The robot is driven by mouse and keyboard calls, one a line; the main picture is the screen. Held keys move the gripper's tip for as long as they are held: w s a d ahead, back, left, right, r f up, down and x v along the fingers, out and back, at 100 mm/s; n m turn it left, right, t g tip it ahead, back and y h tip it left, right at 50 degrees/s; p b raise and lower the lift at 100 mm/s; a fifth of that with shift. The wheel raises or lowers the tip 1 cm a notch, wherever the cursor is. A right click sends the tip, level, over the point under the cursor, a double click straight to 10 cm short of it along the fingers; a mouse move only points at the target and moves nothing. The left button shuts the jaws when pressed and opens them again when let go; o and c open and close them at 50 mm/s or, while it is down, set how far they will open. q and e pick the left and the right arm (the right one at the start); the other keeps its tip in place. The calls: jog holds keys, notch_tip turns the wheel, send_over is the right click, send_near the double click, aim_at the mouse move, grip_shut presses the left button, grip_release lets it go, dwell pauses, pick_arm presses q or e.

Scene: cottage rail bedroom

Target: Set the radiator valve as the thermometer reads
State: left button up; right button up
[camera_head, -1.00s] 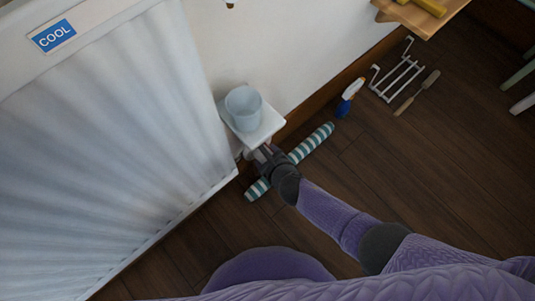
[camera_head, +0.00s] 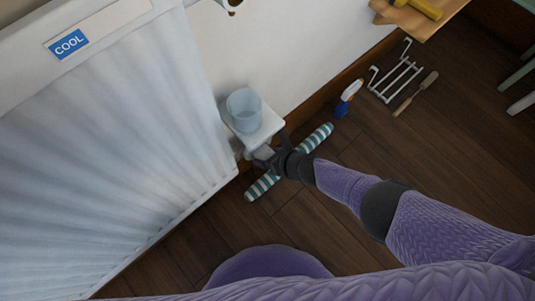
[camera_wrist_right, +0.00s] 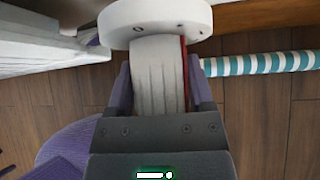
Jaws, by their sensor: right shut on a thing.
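The white radiator (camera_head: 120,150) fills the left of the head view. A pale strip on its top carries a blue label reading COOL (camera_head: 68,45). No thermometer scale can be made out. In the right wrist view, the pale ribbed valve knob (camera_wrist_right: 158,80) sits between my fingers below a white round collar (camera_wrist_right: 155,18). A red line runs along the knob's right side. My right gripper (camera_head: 263,160) is shut on this knob, low beside the radiator's end; its fingers also show in the wrist view (camera_wrist_right: 160,95). No number on the knob is readable. My left gripper is not in view.
A striped roll (camera_head: 263,186) lies on the floor beneath my arm. A spray bottle (camera_head: 347,98), white rack (camera_head: 397,78) and brush (camera_head: 416,93) lie farther right.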

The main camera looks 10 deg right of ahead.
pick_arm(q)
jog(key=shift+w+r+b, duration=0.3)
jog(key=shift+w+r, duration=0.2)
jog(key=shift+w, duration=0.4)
pick_arm(e)
jog(key=shift+m+g+y, duration=0.4)
jog(key=shift+y, duration=0.2)
jog(key=o, duration=1.2)
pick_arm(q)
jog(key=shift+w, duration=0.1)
pick_arm(e)
jog(key=shift+o, duration=0.2)
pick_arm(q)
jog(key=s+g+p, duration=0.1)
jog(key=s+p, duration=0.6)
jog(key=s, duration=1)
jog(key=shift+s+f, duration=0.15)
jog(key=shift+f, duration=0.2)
pick_arm(e)
jog(key=v, duration=1)
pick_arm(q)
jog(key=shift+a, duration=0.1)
